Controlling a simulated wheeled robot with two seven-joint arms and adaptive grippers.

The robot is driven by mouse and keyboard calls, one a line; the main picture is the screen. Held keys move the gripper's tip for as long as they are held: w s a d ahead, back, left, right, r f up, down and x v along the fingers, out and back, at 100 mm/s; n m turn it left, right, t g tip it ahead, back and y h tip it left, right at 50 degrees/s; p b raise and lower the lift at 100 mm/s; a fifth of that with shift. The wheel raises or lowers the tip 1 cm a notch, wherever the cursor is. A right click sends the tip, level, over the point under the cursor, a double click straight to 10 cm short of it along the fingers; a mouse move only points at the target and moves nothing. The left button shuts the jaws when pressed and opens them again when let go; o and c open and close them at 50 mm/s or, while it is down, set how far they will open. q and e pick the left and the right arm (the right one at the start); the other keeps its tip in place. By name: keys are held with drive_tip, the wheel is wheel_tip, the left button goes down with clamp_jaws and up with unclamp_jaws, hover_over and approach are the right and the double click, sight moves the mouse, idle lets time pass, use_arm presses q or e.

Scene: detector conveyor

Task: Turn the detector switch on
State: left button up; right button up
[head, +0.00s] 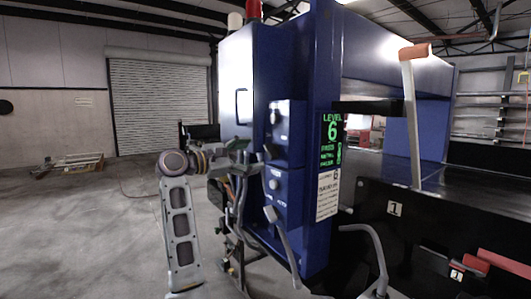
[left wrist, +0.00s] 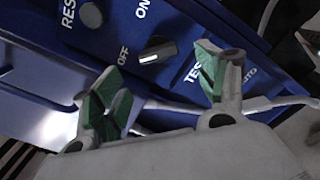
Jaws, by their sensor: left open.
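The detector switch is a dark rotary knob (left wrist: 158,51) in the left wrist view. It sits on the blue control panel (left wrist: 185,18) between the labels ON and OFF. Its white mark points toward OFF. My left gripper (left wrist: 157,86) is open, its green-padded fingers spread on either side below the knob, apart from it and holding nothing. In the head view my left gripper (head: 256,160) is in front of the panel's left edge, and it is too small there to make out which knob is the switch. My right gripper does not show.
A grey lever (head: 284,240) hangs below the panel. A green-lit display reading LEVEL 6 (head: 331,138) is to the panel's right. The dark conveyor (head: 470,190) lies further right. The floor (head: 85,225) at left is mostly open, with a pallet (head: 75,164) far back.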

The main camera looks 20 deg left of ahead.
sight(271, 151)
use_arm(q)
drive_tip(key=p+x, duration=0.1)
drive_tip(key=x, duration=0.5)
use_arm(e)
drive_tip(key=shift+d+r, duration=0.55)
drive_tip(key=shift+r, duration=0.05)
use_arm(q)
drive_tip(key=shift+w+d, duration=0.1)
drive_tip(key=c, duration=1)
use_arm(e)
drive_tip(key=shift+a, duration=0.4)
